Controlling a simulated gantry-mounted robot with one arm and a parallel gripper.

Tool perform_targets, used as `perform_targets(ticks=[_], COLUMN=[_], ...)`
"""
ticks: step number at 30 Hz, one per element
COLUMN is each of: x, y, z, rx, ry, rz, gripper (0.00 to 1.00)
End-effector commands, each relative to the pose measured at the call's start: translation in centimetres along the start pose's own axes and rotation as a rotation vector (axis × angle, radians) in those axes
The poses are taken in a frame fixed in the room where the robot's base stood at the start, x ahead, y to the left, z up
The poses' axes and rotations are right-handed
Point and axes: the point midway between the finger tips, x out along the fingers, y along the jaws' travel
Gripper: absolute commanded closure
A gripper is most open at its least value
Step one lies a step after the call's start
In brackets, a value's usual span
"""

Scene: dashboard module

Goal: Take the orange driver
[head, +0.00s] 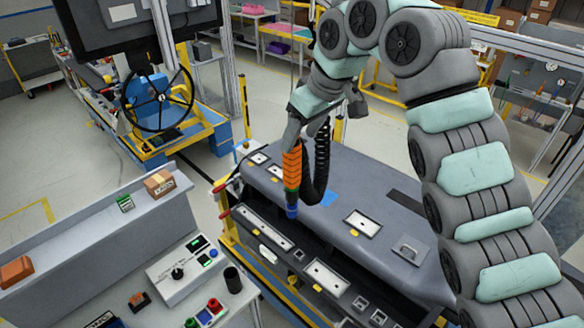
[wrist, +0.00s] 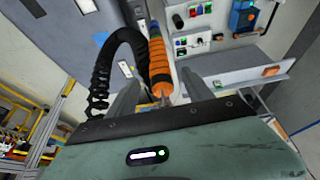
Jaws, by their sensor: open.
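The orange driver (head: 291,165) hangs upright above the dashboard module, with a green band and a blue lower end. A black coiled hose (head: 322,165) hangs just right of it. My gripper (head: 300,132) is at the driver's upper end in the head view. In the wrist view the driver (wrist: 158,58) shows between the two fingers of my open gripper (wrist: 160,80), with a gap on both sides. Whether a finger touches it I cannot tell. The coiled hose (wrist: 100,65) curves past the left finger there.
The grey dashboard module (head: 375,205) lies below the driver, with several white-framed panels on top. A control desk (head: 185,270) with buttons and a black cup (head: 232,280) stands at the front left. A steering wheel rig (head: 158,100) stands behind. Floor shows between them.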

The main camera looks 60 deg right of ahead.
Motion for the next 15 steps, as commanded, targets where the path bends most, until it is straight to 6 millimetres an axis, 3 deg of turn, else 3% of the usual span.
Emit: perform_targets(ticks=[15], x=[4.8], y=[0.0], z=[0.2], rx=[0.004], ry=[-0.006], rz=[-0.004], gripper=[0.40])
